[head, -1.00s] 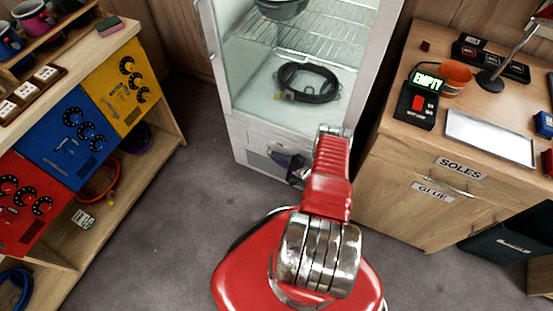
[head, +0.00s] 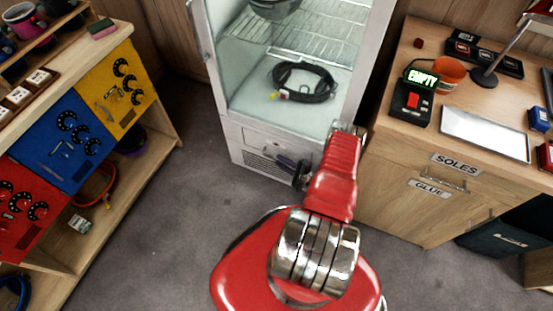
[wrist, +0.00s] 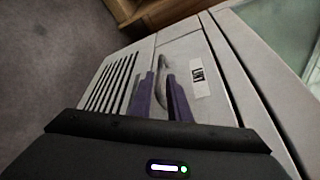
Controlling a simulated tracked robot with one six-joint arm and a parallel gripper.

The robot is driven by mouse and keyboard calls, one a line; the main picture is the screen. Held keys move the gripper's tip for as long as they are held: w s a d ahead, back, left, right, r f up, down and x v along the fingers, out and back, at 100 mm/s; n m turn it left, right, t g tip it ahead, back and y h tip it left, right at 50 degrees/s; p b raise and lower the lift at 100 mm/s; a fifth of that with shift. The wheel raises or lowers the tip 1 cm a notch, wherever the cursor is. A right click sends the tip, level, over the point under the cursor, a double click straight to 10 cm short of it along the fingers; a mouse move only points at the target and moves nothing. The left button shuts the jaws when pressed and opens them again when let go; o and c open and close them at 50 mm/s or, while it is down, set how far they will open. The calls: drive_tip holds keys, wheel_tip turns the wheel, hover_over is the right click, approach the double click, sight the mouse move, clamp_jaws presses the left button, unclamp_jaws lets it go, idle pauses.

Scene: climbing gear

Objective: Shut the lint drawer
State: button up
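The lint drawer (wrist: 185,62) is a pale panel with a small LINT label (wrist: 199,82) and a dark curved handle (wrist: 162,72). It is low on the front of the glass-doored drying cabinet, and its front (head: 262,141) also shows in the head view. Its front looks nearly level with the panels around it; I cannot tell whether a small gap is left. My gripper (wrist: 159,85) has two purple fingers, apart, with the handle showing between their tips. Contact with the handle is unclear. In the head view my gripper (head: 290,164) is partly hidden by my red arm.
The vent grille (wrist: 112,83) is beside the drawer. A coiled black cable (head: 303,82) lies inside the cabinet. A wooden bench (head: 410,190) stands close on the right, and a shelf unit (head: 75,245) on the left. Grey floor (head: 175,225) between them is clear.

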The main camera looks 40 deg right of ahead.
drive_tip(key=v, duration=0.8)
drive_tip(key=shift+s, duration=0.15)
idle(0.5)
